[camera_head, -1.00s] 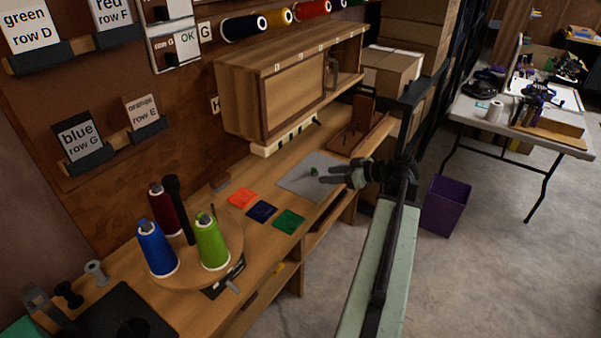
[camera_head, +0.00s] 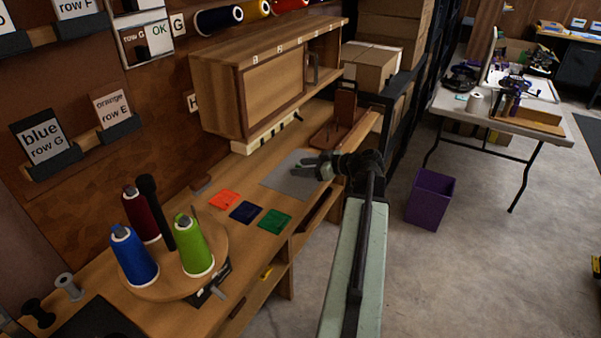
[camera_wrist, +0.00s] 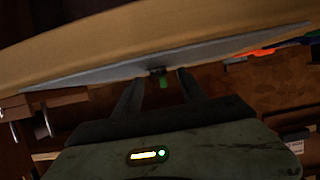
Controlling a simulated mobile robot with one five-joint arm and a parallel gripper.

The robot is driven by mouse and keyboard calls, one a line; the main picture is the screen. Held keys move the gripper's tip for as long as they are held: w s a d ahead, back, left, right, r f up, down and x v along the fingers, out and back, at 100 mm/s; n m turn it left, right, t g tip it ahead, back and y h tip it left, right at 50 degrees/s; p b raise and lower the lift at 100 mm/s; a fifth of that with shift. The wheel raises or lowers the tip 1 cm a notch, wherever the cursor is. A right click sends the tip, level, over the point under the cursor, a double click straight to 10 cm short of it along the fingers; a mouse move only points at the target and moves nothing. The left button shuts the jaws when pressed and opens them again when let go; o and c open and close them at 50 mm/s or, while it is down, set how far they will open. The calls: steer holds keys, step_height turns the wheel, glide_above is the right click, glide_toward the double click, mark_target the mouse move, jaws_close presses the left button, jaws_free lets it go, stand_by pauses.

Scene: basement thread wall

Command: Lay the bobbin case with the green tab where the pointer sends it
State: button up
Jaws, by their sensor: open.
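The bobbin case with the green tab (camera_wrist: 158,72) shows small and dark in the wrist view, its tab toward my gripper. It lies on the grey mat (camera_head: 281,183), between the lines of my gripper's two fingers. My gripper (camera_wrist: 161,77) is open, with a finger on each side of the case; contact cannot be told. In the head view my gripper (camera_head: 308,166) is low over the mat's right part, and I cannot make out the case there. Orange (camera_head: 224,199), dark blue (camera_head: 245,212) and green (camera_head: 274,221) squares lie left of the mat. I cannot identify a pointer with certainty.
A round wooden stand (camera_head: 180,280) carries blue, dark red and green thread cones. A wooden cabinet (camera_head: 272,90) stands over the back of the bench. Row cards (camera_head: 42,138) are on the wall. A purple bin (camera_head: 430,198) stands on the floor to the right.

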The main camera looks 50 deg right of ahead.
jaws_close()
stand_by(0.3)
steer(key=shift+w+r+p, duration=0.1)
steer(key=shift+r+p, duration=0.5)
steer(key=shift+p, duration=0.1)
step_height(320, 180, up, 3)
steer(key=p, duration=0.3)
steer(key=shift+r, duration=0.15)
steer(key=s+d, duration=0.3)
steer(key=s, duration=1.2)
steer(key=shift+s+d+r+p, duration=0.3)
steer(key=shift+d+r+p, duration=0.05)
steer(key=shift+d+p, duration=0.1)
